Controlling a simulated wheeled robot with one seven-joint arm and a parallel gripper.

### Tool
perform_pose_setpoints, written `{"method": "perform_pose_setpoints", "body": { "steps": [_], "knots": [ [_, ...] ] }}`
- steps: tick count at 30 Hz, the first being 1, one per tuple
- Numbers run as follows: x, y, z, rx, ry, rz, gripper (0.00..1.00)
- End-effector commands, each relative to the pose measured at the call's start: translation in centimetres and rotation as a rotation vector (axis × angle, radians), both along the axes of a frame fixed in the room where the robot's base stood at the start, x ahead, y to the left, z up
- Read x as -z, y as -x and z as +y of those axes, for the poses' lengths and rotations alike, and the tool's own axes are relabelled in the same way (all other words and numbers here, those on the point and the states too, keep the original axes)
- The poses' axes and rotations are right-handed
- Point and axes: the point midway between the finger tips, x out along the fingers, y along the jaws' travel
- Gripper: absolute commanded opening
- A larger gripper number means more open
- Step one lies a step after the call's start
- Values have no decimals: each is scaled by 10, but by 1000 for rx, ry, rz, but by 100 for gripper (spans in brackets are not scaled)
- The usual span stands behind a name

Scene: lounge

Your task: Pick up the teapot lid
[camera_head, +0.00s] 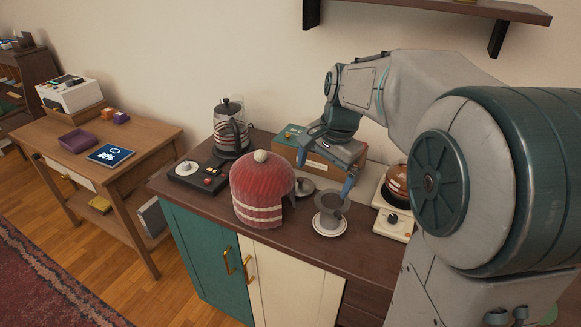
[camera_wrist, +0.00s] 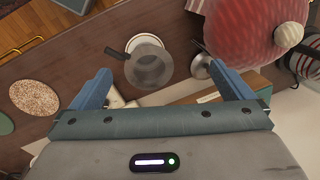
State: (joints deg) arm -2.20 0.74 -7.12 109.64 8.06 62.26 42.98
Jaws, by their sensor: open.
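My gripper (camera_head: 325,172) is open and empty above the counter, with blue fingers spread and pointing down. It also shows in the wrist view (camera_wrist: 160,70).
A grey dripper (camera_head: 329,208) on a white saucer stands right of the lid. A wooden box (camera_head: 306,152) is behind, and a French press (camera_head: 231,128) and black scale (camera_head: 197,177) are at left. A white burner with a round pot (camera_head: 395,185) is at right. A shelf hangs above.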

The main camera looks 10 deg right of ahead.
Motion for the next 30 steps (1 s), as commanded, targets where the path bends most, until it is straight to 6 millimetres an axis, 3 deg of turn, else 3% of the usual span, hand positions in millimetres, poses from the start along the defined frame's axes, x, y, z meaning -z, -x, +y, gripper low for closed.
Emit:
{"method": "perform_pose_setpoints", "body": {
  "steps": [1,3,9,15,23,30],
  "knots": [
    [0,-23,-1,85,-18,23,100],
    [2,-51,-4,213,-43,54,100],
    [15,-123,-9,559,-92,135,100],
    [34,-171,-10,806,-109,191,100],
    [52,-191,-8,920,-114,217,100],
    [97,-192,-1,921,-114,220,100]
  ]
}}
